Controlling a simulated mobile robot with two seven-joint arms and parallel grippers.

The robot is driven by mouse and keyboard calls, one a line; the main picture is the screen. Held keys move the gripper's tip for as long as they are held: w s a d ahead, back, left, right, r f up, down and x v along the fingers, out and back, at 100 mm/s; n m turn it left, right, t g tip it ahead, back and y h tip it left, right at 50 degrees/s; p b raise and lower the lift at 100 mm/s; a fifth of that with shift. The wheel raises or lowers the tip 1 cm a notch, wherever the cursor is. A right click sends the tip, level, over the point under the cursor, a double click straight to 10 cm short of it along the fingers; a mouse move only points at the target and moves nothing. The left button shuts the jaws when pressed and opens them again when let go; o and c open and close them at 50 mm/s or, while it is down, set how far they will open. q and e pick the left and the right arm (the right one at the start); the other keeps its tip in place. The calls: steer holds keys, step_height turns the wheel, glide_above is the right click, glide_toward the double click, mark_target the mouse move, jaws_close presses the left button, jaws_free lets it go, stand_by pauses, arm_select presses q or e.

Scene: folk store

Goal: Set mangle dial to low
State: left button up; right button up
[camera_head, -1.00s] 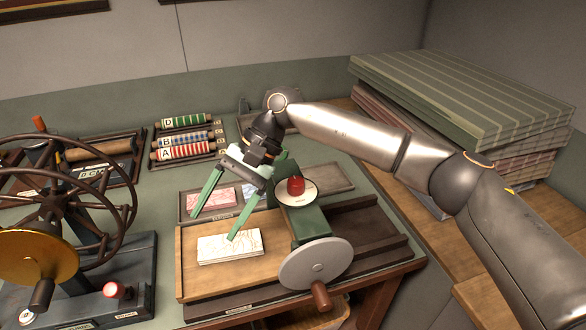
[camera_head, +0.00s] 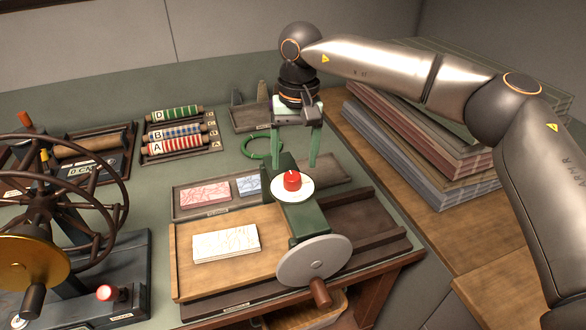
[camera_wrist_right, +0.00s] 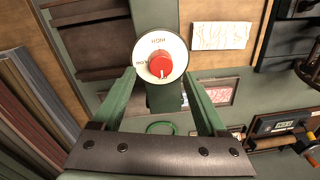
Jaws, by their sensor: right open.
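The mangle dial is a red knob (camera_head: 292,181) on a white round plate (camera_head: 306,192), on top of the green mangle housing (camera_head: 309,219). In the right wrist view, the knob (camera_wrist_right: 160,66) sits in front of my fingers. Its white mark points toward the gripper. The plate (camera_wrist_right: 178,47) shows "HIGH" at its far side and another, partly legible word at its left. My right gripper (camera_head: 298,165) is open, fingers pointing down, above and just behind the dial. In the right wrist view, my fingers (camera_wrist_right: 158,75) stand apart on either side, not touching the knob. My left gripper is not in view.
A grey crank wheel (camera_head: 314,262) is at the mangle's front. A white printed block (camera_head: 226,243) lies on the wooden bed. A green ring (camera_head: 262,147) is behind. A spoked wheel press (camera_head: 62,190) stands left; stacked boards (camera_head: 425,150) stand right.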

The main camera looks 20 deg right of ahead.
mark_target(293, 175)
steer(key=shift+a+f, duration=0.1)
steer(key=shift+f, duration=1.9)
steer(key=shift+c, duration=0.3)
jaws_close()
